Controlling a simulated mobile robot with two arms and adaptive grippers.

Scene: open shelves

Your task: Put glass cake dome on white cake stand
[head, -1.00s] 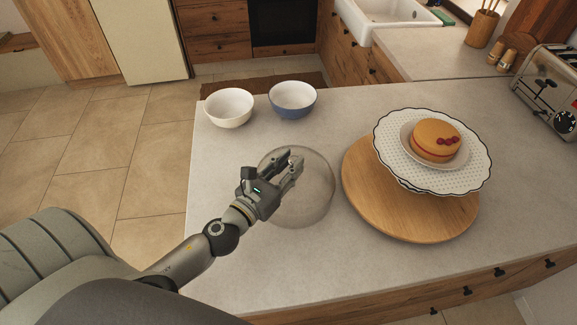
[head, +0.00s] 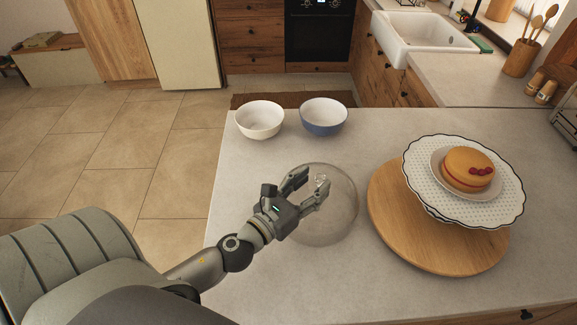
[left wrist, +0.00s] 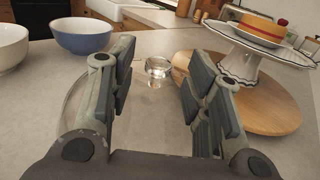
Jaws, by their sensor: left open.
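The clear glass cake dome (head: 335,225) stands on the counter, left of the round wooden board. Its glass knob (left wrist: 158,68) shows in the left wrist view between the fingers. My left gripper (head: 308,186) is open over the dome, its fingers on either side of the knob; I cannot tell whether they touch it. The white cake stand (head: 418,174) has a dotted top with a dark scalloped rim. It stands on the wooden board (head: 400,228) and bears a small plate with a cake (head: 466,168). The stand also shows in the left wrist view (left wrist: 250,72). My right gripper is not in view.
A white bowl (head: 260,121) and a blue bowl (head: 323,118) stand behind the dome near the counter's back edge. A toaster (head: 566,115) is at the far right edge. The counter front (head: 300,285) is clear.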

